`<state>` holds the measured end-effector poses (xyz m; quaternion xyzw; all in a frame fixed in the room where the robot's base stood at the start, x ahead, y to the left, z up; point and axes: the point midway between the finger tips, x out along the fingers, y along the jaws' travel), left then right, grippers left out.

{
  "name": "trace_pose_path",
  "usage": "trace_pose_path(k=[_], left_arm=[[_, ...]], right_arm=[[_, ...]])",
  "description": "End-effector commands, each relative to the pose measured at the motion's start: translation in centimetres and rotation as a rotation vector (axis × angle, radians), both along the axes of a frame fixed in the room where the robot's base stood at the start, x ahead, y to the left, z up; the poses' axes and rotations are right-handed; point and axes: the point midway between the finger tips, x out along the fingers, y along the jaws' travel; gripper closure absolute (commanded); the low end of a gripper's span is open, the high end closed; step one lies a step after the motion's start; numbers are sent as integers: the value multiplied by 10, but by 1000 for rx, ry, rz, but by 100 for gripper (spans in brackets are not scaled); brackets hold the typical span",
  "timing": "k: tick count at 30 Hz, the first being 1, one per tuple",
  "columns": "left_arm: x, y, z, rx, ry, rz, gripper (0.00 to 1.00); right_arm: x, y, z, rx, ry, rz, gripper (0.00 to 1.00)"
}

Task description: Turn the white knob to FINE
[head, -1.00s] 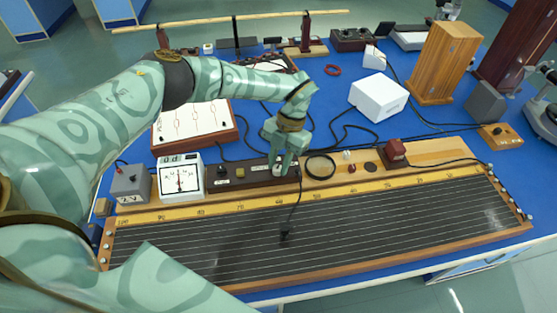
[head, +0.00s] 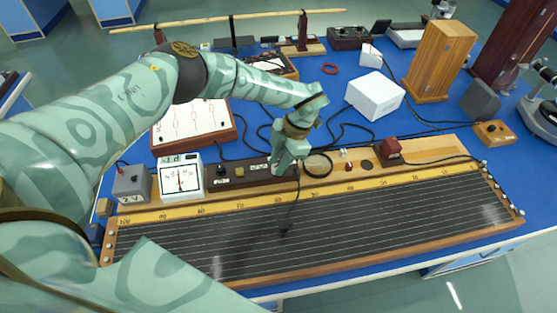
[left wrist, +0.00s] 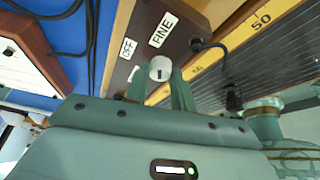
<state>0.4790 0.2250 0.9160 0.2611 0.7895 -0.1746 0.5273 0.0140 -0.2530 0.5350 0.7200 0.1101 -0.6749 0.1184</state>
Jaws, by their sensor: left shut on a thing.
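The white knob (left wrist: 160,68) is on a dark brown control strip (left wrist: 185,32), with a small dark mark on its face. White labels OFF (left wrist: 128,48) and FINE (left wrist: 162,30) are on the strip beyond it in the left wrist view. My left gripper (left wrist: 161,86) has one finger on each side of the knob and is shut on it. In the head view my left gripper (head: 281,164) points down at the right end of the strip and mostly hides the knob. I cannot tell exactly which label the mark points to. My right gripper is not in view.
The strip is on a long wire board (head: 330,215) with a yellow scale. A white meter (head: 180,177) and a grey box (head: 131,185) stand to the left. A round magnifier (head: 317,165) and a dark red block (head: 391,151) are to the right. A black lead crosses the wires.

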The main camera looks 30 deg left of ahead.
Motion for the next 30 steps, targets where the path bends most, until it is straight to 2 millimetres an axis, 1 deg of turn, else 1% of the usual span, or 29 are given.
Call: trace_pose_path(k=[10,11,12,13,20,23,26,29,30], left_arm=[[1,0,1,0,-4,-4,98],[1,0,1,0,-4,-4,67],[1,0,1,0,-3,-4,56],[1,0,1,0,-3,-3,53],[1,0,0,0,-1,-3,53],[2,-1,4,0,-2,-3,53],[6,-4,16,1,-4,-3,53],[14,-9,37,0,-7,-3,53],[17,-12,47,-1,-7,-5,53]], right_arm=[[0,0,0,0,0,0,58],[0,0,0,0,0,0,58],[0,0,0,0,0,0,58],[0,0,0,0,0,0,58],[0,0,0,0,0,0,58],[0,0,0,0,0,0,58],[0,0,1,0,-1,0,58],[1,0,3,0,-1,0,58],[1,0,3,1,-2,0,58]])
